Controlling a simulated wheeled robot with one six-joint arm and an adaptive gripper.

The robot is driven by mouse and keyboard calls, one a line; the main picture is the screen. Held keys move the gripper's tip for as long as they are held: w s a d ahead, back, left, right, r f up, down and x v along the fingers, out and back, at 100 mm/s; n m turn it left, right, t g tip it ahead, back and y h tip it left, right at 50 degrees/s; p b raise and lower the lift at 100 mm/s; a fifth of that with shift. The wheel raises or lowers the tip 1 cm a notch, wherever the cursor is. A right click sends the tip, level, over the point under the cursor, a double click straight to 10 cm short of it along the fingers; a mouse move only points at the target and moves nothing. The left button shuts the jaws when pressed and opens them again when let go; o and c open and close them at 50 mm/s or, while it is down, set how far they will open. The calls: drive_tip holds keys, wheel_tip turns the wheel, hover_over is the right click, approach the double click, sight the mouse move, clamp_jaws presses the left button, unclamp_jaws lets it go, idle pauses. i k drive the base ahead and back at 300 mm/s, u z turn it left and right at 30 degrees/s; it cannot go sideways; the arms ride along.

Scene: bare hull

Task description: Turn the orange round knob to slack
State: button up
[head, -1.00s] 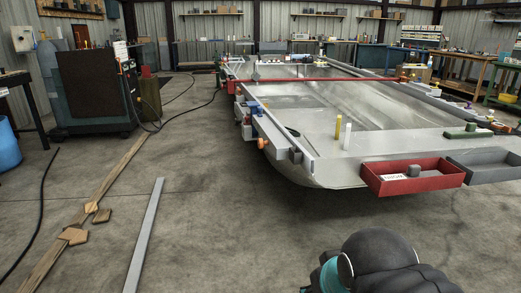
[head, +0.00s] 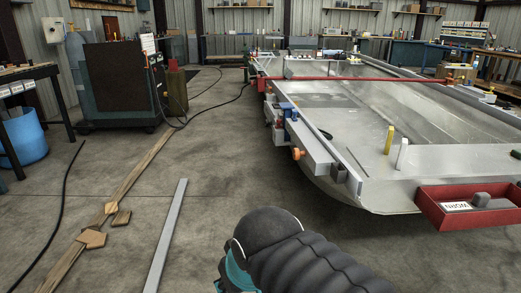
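An orange round knob (head: 298,153) sits on the near left side of the grey metal hull (head: 430,158), low on the side rail. It is small in the head view and its setting cannot be read. Part of my arm shows at the bottom middle, some way in front of the knob and apart from it. My gripper's fingers are not in view.
A red tray (head: 433,208) with a label hangs at the hull's near end. A yellow cylinder (head: 389,140) and a white one (head: 402,154) stand on the hull. Wooden planks (head: 128,190) and a grey metal bar (head: 166,235) lie on the floor at left. Floor between bar and hull is clear.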

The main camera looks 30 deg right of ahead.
sight(297, 154)
drive_tip(key=z, duration=0.1)
drive_tip(key=i, duration=1.05)
drive_tip(key=z, duration=0.4)
